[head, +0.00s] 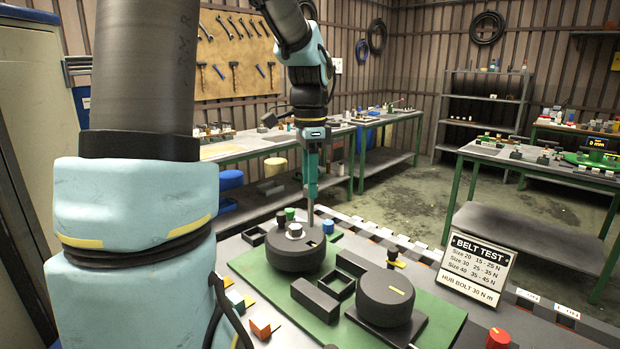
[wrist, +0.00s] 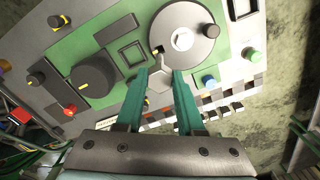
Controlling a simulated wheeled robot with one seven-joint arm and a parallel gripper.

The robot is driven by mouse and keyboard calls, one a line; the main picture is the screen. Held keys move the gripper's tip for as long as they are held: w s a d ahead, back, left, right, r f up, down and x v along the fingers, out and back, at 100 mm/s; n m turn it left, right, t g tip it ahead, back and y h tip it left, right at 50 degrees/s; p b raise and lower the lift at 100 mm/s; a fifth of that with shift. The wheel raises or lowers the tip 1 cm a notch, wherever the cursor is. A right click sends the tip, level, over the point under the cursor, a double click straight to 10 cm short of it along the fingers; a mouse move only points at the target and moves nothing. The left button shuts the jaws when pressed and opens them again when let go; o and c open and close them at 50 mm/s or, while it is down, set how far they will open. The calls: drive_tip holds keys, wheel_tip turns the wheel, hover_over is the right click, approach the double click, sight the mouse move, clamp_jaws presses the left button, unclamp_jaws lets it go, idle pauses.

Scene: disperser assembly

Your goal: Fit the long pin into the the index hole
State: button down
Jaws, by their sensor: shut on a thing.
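My gripper (head: 311,198) comes down from above with its teal fingers shut on the long pin (head: 311,214), a slim grey piece pointing down. The pin also shows between the fingertips in the wrist view (wrist: 160,76). Below is the round dark disc (head: 292,259) with a pale hub in its middle. The pin's lower end appears just above or behind the disc's rim; I cannot tell whether it touches. A small dark opening, likely the index hole (wrist: 157,51), lies beside the hub, close to the pin's end. The inside of the opening is hidden.
A green board (head: 435,318) carries the disc, a dark drum (head: 387,297) with a yellow mark, a square frame (head: 335,287) and a dark block (head: 315,300). Coloured knobs stand around it. A BELT TEST sign (head: 475,270) stands at the right.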

drive_tip(key=shift+f+b, duration=0.85)
drive_tip(key=shift+f, duration=0.95)
drive_tip(key=shift+p, duration=0.75)
drive_tip(key=shift+f+b, duration=2.45)
drive_tip(key=shift+f, duration=1.65)
drive_tip(key=shift+c, duration=2.2)
unclamp_jaws()
drive_tip(key=shift+r, duration=0.1)
wheel_tip(320, 180, up, 11)
drive_tip(key=shift+f+b, duration=0.2)
drive_tip(key=shift+b, duration=0.6)
